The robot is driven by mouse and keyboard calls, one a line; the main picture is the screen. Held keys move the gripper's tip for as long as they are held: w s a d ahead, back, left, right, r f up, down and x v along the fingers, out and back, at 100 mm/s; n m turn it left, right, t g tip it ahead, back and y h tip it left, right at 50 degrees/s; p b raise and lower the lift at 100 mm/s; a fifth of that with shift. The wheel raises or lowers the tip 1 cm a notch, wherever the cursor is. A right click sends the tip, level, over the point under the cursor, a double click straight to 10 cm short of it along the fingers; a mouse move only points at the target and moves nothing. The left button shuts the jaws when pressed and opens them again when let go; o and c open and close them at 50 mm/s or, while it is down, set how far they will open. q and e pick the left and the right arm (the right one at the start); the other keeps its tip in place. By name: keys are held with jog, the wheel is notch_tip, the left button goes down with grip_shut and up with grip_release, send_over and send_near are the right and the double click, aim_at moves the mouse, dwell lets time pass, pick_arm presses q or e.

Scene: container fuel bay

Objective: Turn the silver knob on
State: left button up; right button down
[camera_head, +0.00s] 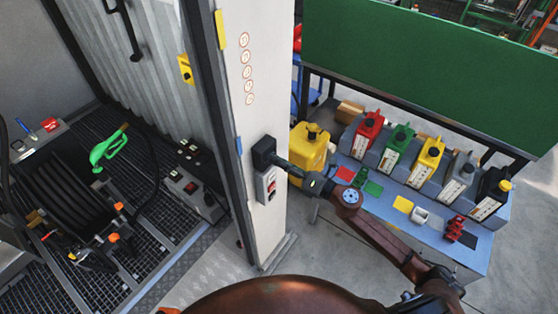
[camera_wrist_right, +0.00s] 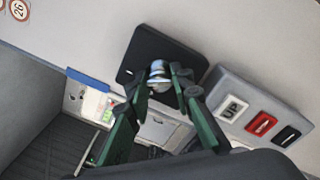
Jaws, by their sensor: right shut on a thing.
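The silver knob (camera_wrist_right: 158,70) sits on a square black plate (camera_wrist_right: 155,48) on the pale post. In the right wrist view the fingers of my right gripper (camera_wrist_right: 163,84) are on either side of the knob and shut on it. In the head view the black plate (camera_head: 264,151) shows on the post, with my right gripper (camera_head: 287,167) reaching it from the right. The knob itself is hidden there behind the fingers. My left gripper is in neither view.
A grey switch box (camera_head: 267,186) with an UP label and a red button is just below the plate. The pale post (camera_head: 262,90) stands beside the container. At right, a blue bench (camera_head: 475,255) holds several coloured cans, including a yellow can (camera_head: 427,160).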

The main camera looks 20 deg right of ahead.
jog(key=shift+w+d, duration=0.1)
jog(key=c, duration=1.7)
grip_release()
jog(key=shift+c, duration=0.2)
jog(key=shift+o, duration=0.3)
jog(key=v, duration=1.2)
